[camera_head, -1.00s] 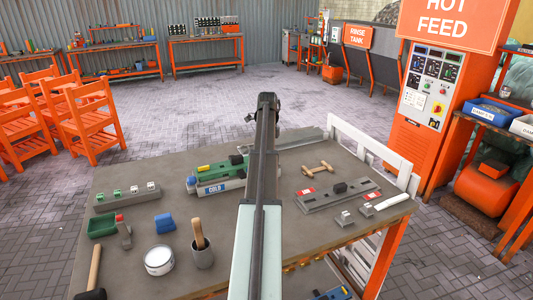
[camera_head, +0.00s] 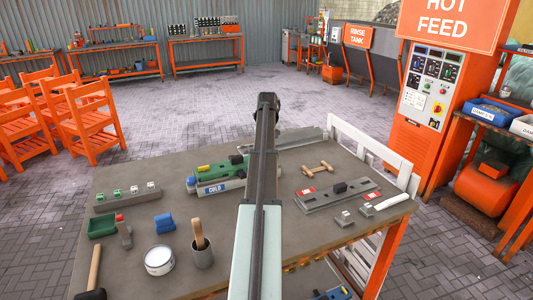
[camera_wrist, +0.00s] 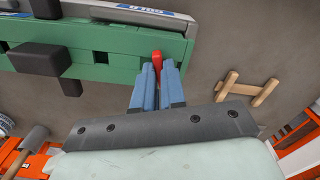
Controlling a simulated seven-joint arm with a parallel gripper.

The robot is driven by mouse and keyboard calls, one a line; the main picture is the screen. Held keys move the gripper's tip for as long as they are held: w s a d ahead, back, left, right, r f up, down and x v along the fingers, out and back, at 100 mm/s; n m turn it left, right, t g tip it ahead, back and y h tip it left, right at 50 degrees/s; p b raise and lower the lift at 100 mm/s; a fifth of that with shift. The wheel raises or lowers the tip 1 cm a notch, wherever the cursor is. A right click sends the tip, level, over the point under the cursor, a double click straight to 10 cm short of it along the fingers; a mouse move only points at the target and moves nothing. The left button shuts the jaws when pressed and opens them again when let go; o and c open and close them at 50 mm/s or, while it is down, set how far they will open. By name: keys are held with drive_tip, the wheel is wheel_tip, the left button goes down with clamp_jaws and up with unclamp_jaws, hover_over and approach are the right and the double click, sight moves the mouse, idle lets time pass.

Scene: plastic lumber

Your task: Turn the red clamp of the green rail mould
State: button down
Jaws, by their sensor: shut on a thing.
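The green rail mould (camera_head: 213,173) lies on the table left of my arm in the head view, with a label reading "COLD" on its front side. In the wrist view the green mould (camera_wrist: 118,65) crosses the upper left, with a black block on it. The red clamp (camera_wrist: 156,60) stands near the mould's right end. My gripper (camera_wrist: 158,74) has its blue fingers shut on the red clamp, whose upper part shows beyond the fingertips. In the head view my arm hides the clamp and the fingers.
A wooden double-bar piece (camera_head: 317,169) lies right of my arm. A long grey mould (camera_head: 335,195) with red labels lies in front of it. A wooden-handled tool in a grey cup (camera_head: 203,253), a white tin (camera_head: 159,261) and a blue block (camera_head: 164,223) stand at the front left.

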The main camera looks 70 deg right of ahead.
drive_tip(key=shift+m, duration=0.3)
drive_tip(key=m, duration=0.3)
drive_tip(key=shift+m, duration=0.3)
drive_tip(key=c, duration=1.1)
unclamp_jaws()
drive_tip(key=shift+o, duration=0.2)
drive_tip(key=shift+r, duration=0.1)
drive_tip(key=shift+r, duration=3.4)
drive_tip(key=shift+w, duration=0.1)
